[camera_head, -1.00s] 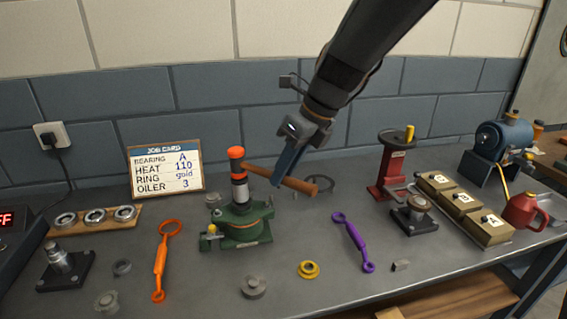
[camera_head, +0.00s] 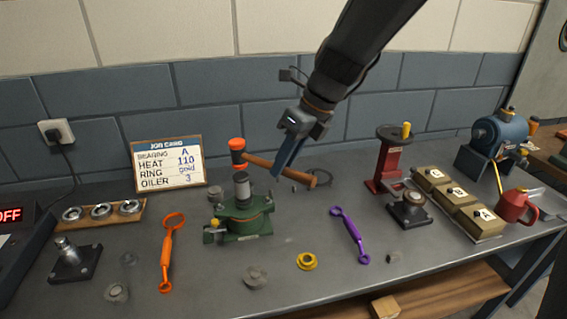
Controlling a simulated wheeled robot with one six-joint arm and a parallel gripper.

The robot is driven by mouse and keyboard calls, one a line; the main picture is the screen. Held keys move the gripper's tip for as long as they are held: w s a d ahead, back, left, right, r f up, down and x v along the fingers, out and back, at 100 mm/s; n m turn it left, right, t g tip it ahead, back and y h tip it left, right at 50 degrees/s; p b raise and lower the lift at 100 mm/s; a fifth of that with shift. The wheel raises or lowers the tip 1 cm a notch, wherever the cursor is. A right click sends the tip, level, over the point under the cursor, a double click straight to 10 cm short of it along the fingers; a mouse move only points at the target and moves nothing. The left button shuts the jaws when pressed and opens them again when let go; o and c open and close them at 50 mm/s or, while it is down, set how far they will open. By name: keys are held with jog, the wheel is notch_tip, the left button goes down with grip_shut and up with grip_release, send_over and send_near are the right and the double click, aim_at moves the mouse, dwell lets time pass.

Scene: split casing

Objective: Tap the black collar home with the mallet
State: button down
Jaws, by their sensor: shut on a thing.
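My gripper (camera_head: 287,160) is shut on the brown handle (camera_head: 292,173) of the mallet. The mallet's orange-ended head (camera_head: 237,150) is at the handle's left end, just above a grey upright post (camera_head: 242,187). I cannot tell whether the head touches the post. The post stands in a green fixture (camera_head: 241,219) on the bench. A darker band shows near the post's top, too small and blurred to tell surely as the black collar.
An orange spanner (camera_head: 167,253), a yellow ring (camera_head: 307,261) and a purple spanner (camera_head: 350,235) lie around the fixture. A red press (camera_head: 389,165) and a row of lidded boxes (camera_head: 454,200) stand to the right. The job card (camera_head: 168,164) stands behind.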

aim_at(284, 175)
jog(key=shift+w, duration=0.1)
dwell(0.3)
notch_tip(284, 175, down, 4)
jog(key=shift+r, duration=0.25)
notch_tip(284, 175, up, 6)
jog(key=p, duration=0.6)
jog(key=shift+p, duration=0.3)
dwell(0.4)
